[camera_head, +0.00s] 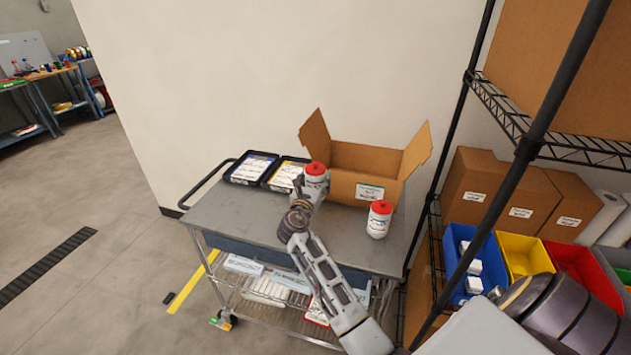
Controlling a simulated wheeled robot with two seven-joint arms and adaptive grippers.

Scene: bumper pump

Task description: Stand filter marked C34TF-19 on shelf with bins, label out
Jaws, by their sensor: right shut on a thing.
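My right gripper (312,191) is over the grey cart and shut on a white filter (316,181) with a red cap, in front of the cardboard box. The gripper hides part of this filter. A second white filter (379,221) with a red cap stands upright on the cart top, right of the gripper, with dark print facing me. The print on both is too small to read. The shelf with bins (503,260) is at the right, holding blue, yellow and red bins. My left gripper is not in view.
The cart (240,218) carries two black trays (251,167) at its back left and an open cardboard box (366,160) at its back right. Black shelf posts (537,130) stand between cart and bins. Labelled boxes (521,207) fill the shelf behind the bins.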

